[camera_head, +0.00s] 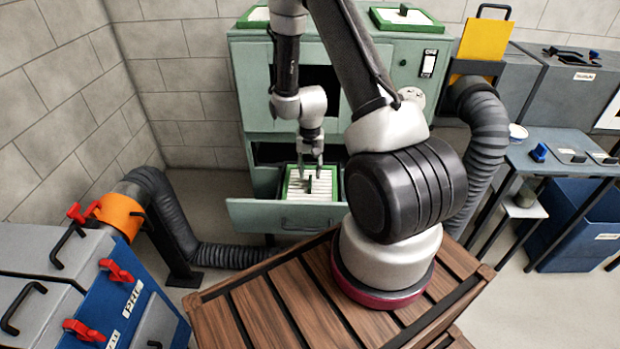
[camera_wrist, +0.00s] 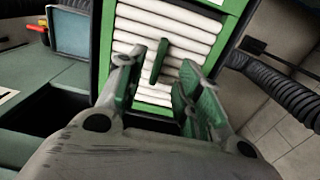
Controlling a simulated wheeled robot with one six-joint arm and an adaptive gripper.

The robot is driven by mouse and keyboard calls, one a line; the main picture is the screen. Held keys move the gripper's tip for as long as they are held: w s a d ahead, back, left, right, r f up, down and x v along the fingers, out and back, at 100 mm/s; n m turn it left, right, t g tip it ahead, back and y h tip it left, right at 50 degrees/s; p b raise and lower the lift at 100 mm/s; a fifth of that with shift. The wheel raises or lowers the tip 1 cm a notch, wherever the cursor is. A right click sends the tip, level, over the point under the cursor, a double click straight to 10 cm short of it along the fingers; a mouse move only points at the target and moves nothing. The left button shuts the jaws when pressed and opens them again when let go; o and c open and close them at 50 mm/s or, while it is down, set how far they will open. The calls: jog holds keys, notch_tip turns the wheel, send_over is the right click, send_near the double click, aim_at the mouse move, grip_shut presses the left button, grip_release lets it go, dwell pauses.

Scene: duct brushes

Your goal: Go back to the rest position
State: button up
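My gripper (camera_head: 311,158) is above the open drawer of the green cabinet in the head view. In the wrist view my gripper (camera_wrist: 160,95) has its two fingers apart, with green pads facing each other. A green-framed filter (camera_head: 325,190) with white pleats lies in the drawer; it also fills the middle of the wrist view (camera_wrist: 190,22). A dark upright tab on the filter (camera_wrist: 159,60) shows between and beyond the fingertips. I see nothing held. Whether the fingertips touch the tab is unclear.
The drawer front (camera_head: 285,217) sticks out toward my wooden-slatted platform (camera_head: 270,305). A blue and grey unit with red clamps (camera_head: 120,270) stands at the left. Black ribbed ducts lie at left (camera_head: 235,256) and right (camera_head: 487,135). A side table (camera_head: 560,150) stands at right.

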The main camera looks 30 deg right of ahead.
jog(key=s+a+r+n+t, duration=0.1)
jog(key=s+r+n, duration=0.1)
jog(key=s+r, duration=0.6)
jog(key=s+a+r+n+t, duration=0.2)
jog(key=s+r, duration=0.5)
jog(key=r, duration=1.2)
jog(key=s+a+r+n+t, duration=0.1)
jog(key=s+a+r+n, duration=0.1)
jog(key=s+r, duration=0.6)
notch_tip(320, 180, up, 6)
jog(key=shift+s+f+n, duration=0.25)
jog(key=shift+s+n, duration=0.1)
jog(key=shift+n, duration=0.05)
